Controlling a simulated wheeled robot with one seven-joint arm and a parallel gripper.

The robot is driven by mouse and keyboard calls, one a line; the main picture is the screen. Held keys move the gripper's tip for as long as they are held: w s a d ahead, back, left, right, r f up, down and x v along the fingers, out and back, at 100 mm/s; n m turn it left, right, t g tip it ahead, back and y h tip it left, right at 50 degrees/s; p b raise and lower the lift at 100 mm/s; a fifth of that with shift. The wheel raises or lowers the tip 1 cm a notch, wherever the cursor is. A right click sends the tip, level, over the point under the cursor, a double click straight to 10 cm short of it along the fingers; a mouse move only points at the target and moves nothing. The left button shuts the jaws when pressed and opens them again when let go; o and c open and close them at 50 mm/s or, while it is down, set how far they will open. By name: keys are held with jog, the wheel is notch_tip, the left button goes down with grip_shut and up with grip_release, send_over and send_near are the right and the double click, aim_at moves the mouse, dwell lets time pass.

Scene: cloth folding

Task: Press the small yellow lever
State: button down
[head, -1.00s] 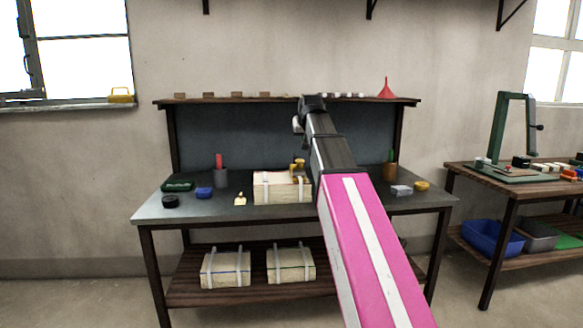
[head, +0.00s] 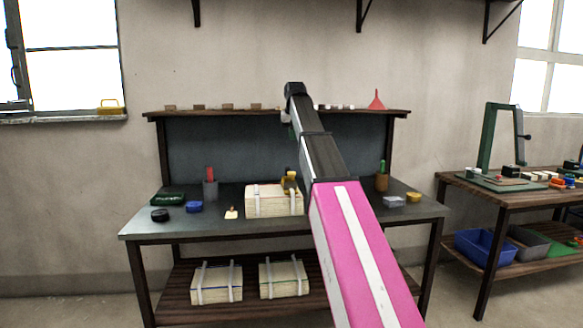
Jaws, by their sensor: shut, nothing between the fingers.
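A small yellow part (head: 290,184), possibly the lever, shows on top of a pale, strapped block (head: 266,200) on the workbench (head: 150,228). Dark parts lie against it, and my arm covers the area just to its right. A small pale-yellow piece (head: 231,213) stands on the bench left of the block; its shape is too small to tell. My arm rises from the lower right to a dark joint above the back shelf. I cannot make out my gripper; the arm seems to hide it.
A red-handled cup (head: 210,188), blue dish (head: 194,207), black round item (head: 160,215) and green tray (head: 168,199) stand left on the bench. A brown cup (head: 382,183) and grey box (head: 393,202) stand right. The raised back shelf (head: 300,112) holds a red funnel (head: 376,100).

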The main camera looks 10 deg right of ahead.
aim_at(292, 173)
jog(key=x, duration=0.9)
jog(key=s+x, duration=0.1)
jog(key=x, duration=0.3)
jog(key=shift+w+f, duration=0.1)
jog(key=shift+f, duration=0.45)
jog(key=shift+s+f+t, duration=0.25)
jog(key=shift+s+t, duration=0.05)
jog(key=shift+t, duration=0.1)
